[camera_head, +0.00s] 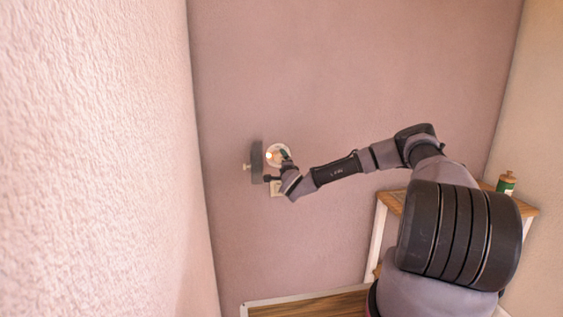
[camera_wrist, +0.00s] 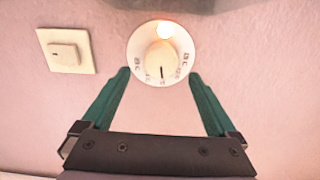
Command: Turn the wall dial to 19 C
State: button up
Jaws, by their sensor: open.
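The wall dial (camera_wrist: 161,55) is a round white plate with a cream knob in its middle, printed marks around its lower part and a bright orange-white glow at its top. A dark pointer line on the knob points down in the wrist view; the numbers are too small to read. In the head view the dial (camera_head: 277,155) is on the far wall, partly hidden by my gripper (camera_head: 284,156). My gripper (camera_wrist: 160,80) has two green fingers, spread wide. Their tips are left and right of the dial's lower part, with nothing between them gripped.
A cream square switch (camera_wrist: 67,50) is left of the dial in the wrist view. A grey box (camera_head: 257,161) with a small knob sits beside the dial in the head view. A wooden shelf (camera_head: 393,201) with a green bottle (camera_head: 506,184) stands right.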

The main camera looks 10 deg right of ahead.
jog(key=s, duration=0.7)
jog(key=shift+s, duration=0.35)
